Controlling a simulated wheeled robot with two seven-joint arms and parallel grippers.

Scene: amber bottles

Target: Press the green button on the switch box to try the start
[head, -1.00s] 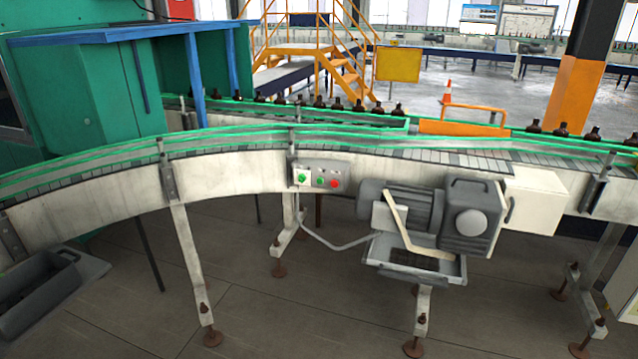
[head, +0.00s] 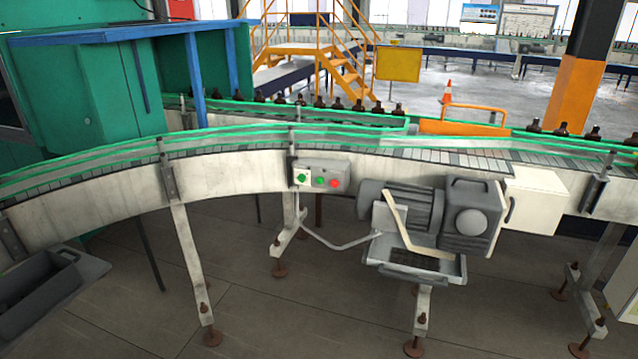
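The switch box (head: 322,174) is a small grey box fixed to the side of the curved conveyor, near the picture's middle. Nothing covers the box. Neither of my grippers shows in the head view.
A grey motor (head: 425,212) hangs on the conveyor (head: 235,172) right of the switch box, with a pale cover (head: 535,200) beyond. Conveyor legs (head: 187,260) stand on the floor. A dark grey bin (head: 40,295) is at lower left. Dark bottles (head: 338,104) line the belt behind.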

